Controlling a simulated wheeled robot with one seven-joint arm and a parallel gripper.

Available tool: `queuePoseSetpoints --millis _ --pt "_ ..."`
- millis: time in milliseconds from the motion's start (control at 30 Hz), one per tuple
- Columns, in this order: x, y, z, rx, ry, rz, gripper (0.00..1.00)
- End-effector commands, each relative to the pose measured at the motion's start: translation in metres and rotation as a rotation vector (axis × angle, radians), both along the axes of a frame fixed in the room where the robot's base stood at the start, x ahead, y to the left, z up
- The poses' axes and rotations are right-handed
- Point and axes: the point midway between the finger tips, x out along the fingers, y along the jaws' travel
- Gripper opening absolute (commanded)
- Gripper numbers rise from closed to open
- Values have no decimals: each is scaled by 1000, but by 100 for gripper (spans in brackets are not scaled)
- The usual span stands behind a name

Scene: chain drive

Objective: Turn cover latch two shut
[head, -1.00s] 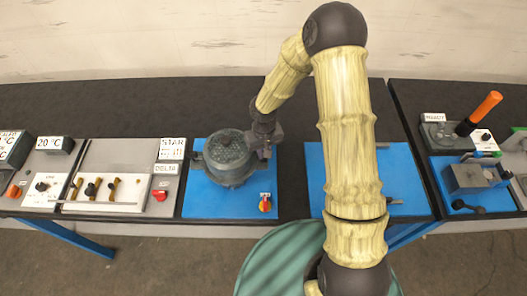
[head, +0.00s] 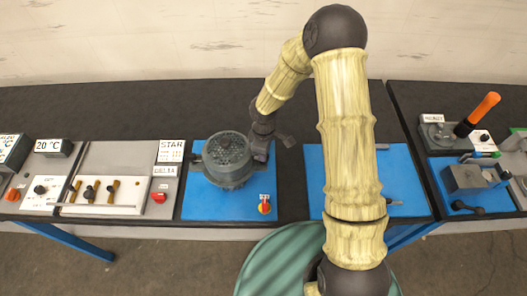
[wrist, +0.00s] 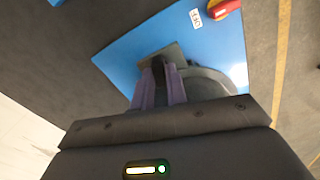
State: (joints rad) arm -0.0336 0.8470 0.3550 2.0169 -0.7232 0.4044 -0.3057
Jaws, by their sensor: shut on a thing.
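A grey round motor housing with a ribbed cover (head: 229,150) stands on a blue panel (head: 200,208). Its edge also shows in the wrist view as a grey curved body (wrist: 215,78). My gripper (head: 262,150) is at the right side of the housing. In the wrist view my gripper (wrist: 163,84) has its two purple-grey fingers closed around a small dark part, seemingly a cover latch (wrist: 160,64). Most of that part is hidden between the fingers, so its angle cannot be told.
A red and yellow rotary switch (head: 264,205) sits at the panel's front right. A box with several levers (head: 105,193) is to the left. A second blue panel (head: 405,175) lies to the right, partly behind my arm. The dark table behind the housing is clear.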

Motion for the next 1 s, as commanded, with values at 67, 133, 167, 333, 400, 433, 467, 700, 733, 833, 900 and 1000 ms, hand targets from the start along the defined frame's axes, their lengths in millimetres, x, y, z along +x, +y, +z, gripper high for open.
queuePoseSetpoints --millis 67,133,167,333,400,433,467,700,733,833,900,1000 --pt "2 0 2 1 -2 61 0" --pt "2 0 2 1 -3 112 0" --pt "2 0 2 1 -3 133 0" --pt "3 0 2 1 -4 225 0" --pt "3 0 2 1 -4 251 0" --pt "3 0 2 1 -4 259 0" --pt "3 0 2 1 -4 267 0" --pt "3 0 1 1 -4 291 0" --pt "3 0 1 1 -4 292 0" --pt "3 0 1 1 -5 292 0" --pt "3 0 1 1 -5 292 0" --pt "3 0 2 1 -5 292 20"
